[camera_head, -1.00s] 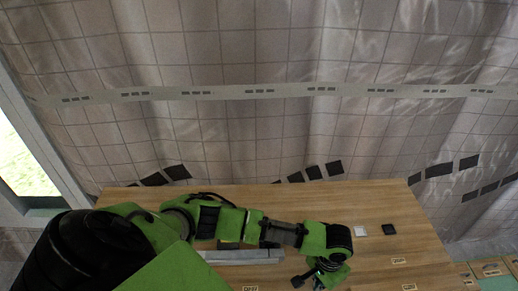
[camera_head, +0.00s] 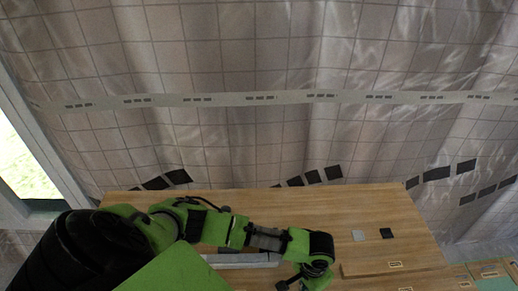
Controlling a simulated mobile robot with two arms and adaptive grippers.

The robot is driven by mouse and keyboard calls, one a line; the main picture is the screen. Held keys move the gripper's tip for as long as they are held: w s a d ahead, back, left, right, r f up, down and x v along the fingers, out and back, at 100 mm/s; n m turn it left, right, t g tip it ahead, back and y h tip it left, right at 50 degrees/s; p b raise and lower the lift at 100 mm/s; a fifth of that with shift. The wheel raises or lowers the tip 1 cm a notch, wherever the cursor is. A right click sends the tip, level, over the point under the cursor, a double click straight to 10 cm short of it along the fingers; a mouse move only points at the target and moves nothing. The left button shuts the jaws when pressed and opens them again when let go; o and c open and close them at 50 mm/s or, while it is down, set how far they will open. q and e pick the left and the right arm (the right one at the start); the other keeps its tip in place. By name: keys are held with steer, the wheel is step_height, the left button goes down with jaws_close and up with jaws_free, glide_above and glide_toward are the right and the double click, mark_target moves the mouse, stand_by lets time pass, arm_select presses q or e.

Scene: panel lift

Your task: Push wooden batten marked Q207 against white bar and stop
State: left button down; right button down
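A pale bar (camera_head: 240,259), probably the white bar, lies on the wooden table (camera_head: 390,207), partly hidden behind my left arm. A flat wooden piece (camera_head: 365,269) with a small label lies at the table's lower right. The label is too small to read, so I cannot tell whether this is batten Q207. My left gripper (camera_head: 292,284) hangs at the bottom edge, left of this piece and below the bar's right end. Its fingers are dark and cut off by the frame, so their opening is unclear. My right gripper is not in view.
Other labelled wooden pieces (camera_head: 490,270) stand at the lower right.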

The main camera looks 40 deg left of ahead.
arm_select(q)
steer(key=shift+s+a+p, duration=2)
steer(key=shift+s+a, duration=2.6)
steer(key=shift+w+d, duration=1.5)
steer(key=shift+r, duration=3.55)
